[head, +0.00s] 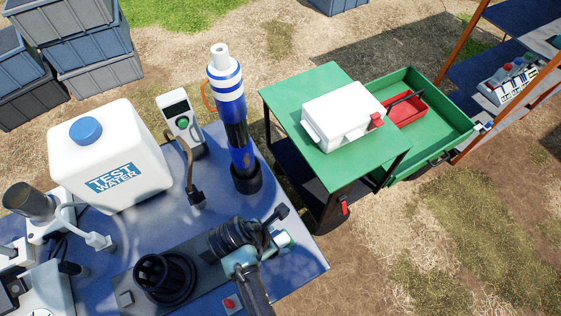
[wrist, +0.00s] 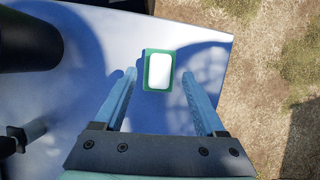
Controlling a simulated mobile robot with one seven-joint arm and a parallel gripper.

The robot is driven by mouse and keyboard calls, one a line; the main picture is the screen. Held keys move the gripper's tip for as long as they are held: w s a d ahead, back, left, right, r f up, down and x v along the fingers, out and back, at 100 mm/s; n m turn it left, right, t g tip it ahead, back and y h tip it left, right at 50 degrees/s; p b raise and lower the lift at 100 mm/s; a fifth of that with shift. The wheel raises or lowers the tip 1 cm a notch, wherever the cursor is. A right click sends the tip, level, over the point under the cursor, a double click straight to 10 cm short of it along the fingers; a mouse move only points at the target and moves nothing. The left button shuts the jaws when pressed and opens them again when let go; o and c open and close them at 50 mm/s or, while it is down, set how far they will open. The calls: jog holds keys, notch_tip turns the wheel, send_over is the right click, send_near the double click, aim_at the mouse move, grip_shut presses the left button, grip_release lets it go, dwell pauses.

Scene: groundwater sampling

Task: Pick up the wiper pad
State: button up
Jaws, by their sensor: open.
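The wiper pad (wrist: 160,70) is a small green rectangle with a white top. In the wrist view it lies on the blue-and-white table top, near the table's right edge. My gripper (wrist: 159,76) is open and empty, with one blue finger on each side of the pad in the picture. The fingertips reach about level with the pad's middle, with gaps on both sides. The height of the fingers above the pad is hard to tell.
A dark cylinder (wrist: 28,42) stands left of the pad. On the table are a blue-and-white tube in a black holder (head: 247,178), a test water container (head: 108,155), a handheld meter (head: 181,122) and a black round holder (head: 165,277). A green cart (head: 290,98) stands beyond.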

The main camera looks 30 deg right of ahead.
aim_at(280, 240)
jog(key=shift+x, duration=1.8)
jog(key=shift+c, duration=0.3)
grip_shut()
